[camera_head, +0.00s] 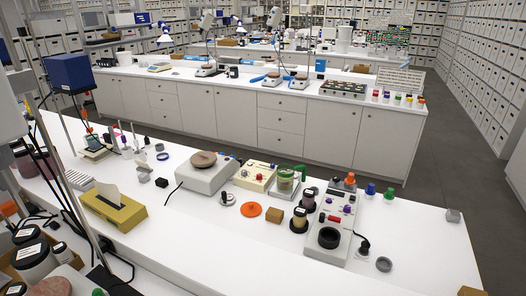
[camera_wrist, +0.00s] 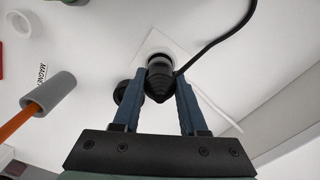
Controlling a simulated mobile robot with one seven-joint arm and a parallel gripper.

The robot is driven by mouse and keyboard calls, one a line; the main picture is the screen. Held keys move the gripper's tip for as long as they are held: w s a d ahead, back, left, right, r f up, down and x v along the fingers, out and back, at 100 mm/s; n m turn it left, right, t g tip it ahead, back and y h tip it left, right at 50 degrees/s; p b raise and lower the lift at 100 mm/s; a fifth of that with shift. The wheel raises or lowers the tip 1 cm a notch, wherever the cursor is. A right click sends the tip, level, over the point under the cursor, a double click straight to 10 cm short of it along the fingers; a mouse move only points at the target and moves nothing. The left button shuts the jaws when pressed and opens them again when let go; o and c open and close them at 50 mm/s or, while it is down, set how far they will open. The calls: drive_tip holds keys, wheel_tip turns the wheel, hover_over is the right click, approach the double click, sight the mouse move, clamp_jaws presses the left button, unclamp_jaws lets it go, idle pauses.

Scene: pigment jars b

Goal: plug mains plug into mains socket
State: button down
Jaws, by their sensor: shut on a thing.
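In the wrist view my gripper (camera_wrist: 160,74) has its two blue fingers closed on a black mains plug (camera_wrist: 158,84), one finger on each side. The plug is ribbed and tapers toward me, and its black cord runs off to the upper right. Beyond the plug's far end is a square white plate (camera_wrist: 158,42), which looks like the mains socket. The plug covers the plate's middle, so I cannot tell whether it is seated or only above it. My gripper does not show in the head view.
In the wrist view, a dark round thing (camera_wrist: 127,92) sits left of the plug, and an orange-handled tool with a grey end (camera_wrist: 50,92) lies further left. In the head view, the near bench (camera_head: 240,250) holds a yellow box (camera_head: 115,208), jars and instruments; its front is clear.

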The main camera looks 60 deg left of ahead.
drive_tip(key=shift+f+b, duration=0.7)
drive_tip(key=shift+f, duration=0.3)
drive_tip(key=shift+c, duration=1.8)
unclamp_jaws()
wheel_tip(320, 180, up, 13)
drive_tip(key=shift+r+b, duration=0.1)
drive_tip(key=shift+b, duration=0.65)
